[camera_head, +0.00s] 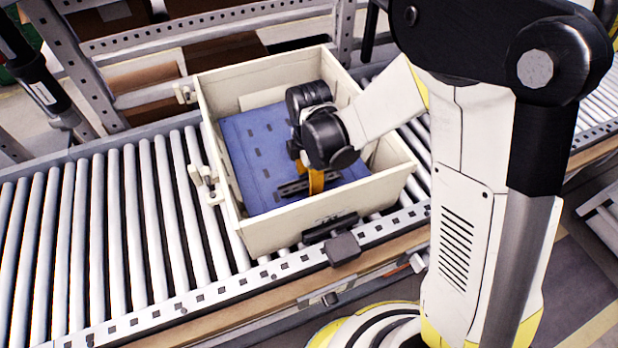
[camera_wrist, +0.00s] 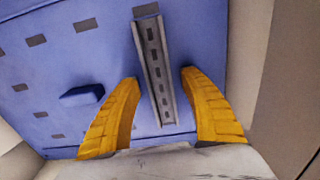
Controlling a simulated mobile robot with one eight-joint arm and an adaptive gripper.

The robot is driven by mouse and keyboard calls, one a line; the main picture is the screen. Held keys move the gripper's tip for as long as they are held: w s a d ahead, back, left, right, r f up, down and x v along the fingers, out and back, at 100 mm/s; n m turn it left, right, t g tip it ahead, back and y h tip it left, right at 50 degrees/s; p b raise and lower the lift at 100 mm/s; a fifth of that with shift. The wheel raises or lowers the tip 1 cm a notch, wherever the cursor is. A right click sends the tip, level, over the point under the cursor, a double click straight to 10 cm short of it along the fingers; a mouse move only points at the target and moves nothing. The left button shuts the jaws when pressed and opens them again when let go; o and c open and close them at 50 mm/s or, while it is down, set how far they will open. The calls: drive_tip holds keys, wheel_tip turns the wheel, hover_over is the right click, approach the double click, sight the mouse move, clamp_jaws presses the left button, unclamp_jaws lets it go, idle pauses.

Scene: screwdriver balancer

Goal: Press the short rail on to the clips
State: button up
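The short rail (camera_wrist: 152,62) is a grey slotted channel. It lies along the blue panel (camera_wrist: 105,25) in the wrist view, and in the head view it is a dark strip (camera_head: 291,188) near the front of the bin. My gripper (camera_wrist: 160,78) has its two yellow fingers apart, one on each side of the rail, with a visible gap on both sides. In the head view my gripper (camera_head: 316,184) points down into the bin and partly hides the rail. I cannot tell any clips under the rail or whether the rail is seated.
The blue panel has several dark slots, and a raised blue block (camera_wrist: 82,96) stands left of the fingers. The cream bin (camera_head: 280,232) has walls close around the panel and sits on a roller conveyor (camera_head: 110,225). The rollers left of the bin are clear.

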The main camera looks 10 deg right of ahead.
drive_tip(key=shift+r, duration=0.15)
wheel_tip(320, 180, up, 12)
idle(0.3)
